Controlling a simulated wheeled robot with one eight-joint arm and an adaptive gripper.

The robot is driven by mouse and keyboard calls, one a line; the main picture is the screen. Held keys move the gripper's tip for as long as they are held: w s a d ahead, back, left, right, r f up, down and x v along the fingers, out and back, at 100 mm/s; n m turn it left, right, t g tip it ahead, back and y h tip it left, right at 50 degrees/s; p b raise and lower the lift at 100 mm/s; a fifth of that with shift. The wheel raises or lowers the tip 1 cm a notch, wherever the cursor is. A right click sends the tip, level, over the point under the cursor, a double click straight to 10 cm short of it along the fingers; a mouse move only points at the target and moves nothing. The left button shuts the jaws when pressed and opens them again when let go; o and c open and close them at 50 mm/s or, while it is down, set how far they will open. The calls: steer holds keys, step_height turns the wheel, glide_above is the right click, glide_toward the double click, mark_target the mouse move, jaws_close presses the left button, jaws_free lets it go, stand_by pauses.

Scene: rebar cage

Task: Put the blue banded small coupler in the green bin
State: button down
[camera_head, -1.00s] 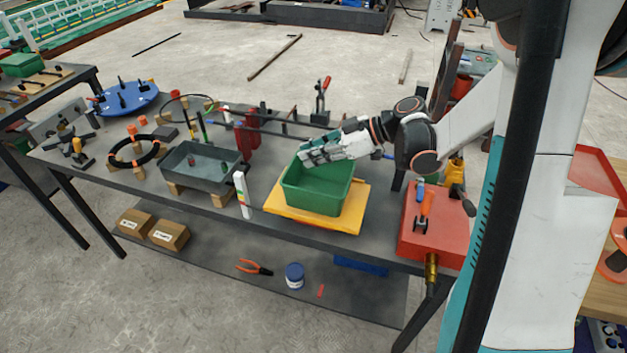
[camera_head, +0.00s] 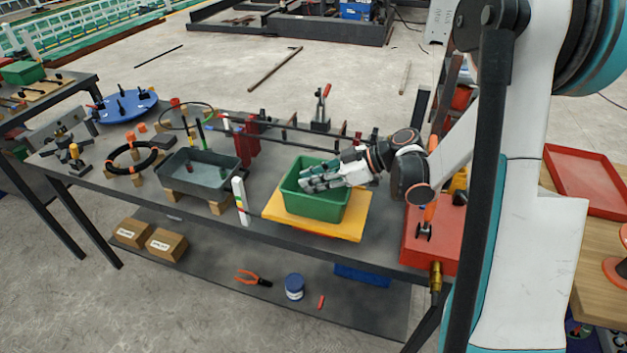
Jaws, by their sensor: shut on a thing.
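The green bin (camera_head: 313,207) stands upright on a yellow board (camera_head: 353,226) near the front edge of the table. My gripper (camera_head: 306,182) reaches in from the right, with its fingers over the bin's opening and low near its rim. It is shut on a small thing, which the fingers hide. I cannot make out a blue band on it, and I cannot pick out the blue banded small coupler elsewhere in this view. The part of the bin's inside beneath the fingers is hidden.
A grey tray (camera_head: 203,184) with small parts stands left of the bin, with a white post (camera_head: 241,200) between them. A red box (camera_head: 428,244) stands to the right. A rack of bars (camera_head: 290,128) runs behind. A blue turntable (camera_head: 126,105) is at the far left.

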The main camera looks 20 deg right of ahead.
steer(key=shift+s+f+b, duration=0.15)
steer(key=shift+f+b, duration=0.25)
steer(key=shift+f, duration=0.1)
steer(key=c, duration=1.5)
jaws_free()
steer(key=shift+f, duration=0.1)
steer(key=shift+c, duration=0.2)
steer(key=shift+r+p, duration=0.7)
steer(key=shift+p, duration=0.05)
steer(key=p+v, duration=0.3)
steer(key=v, duration=0.9)
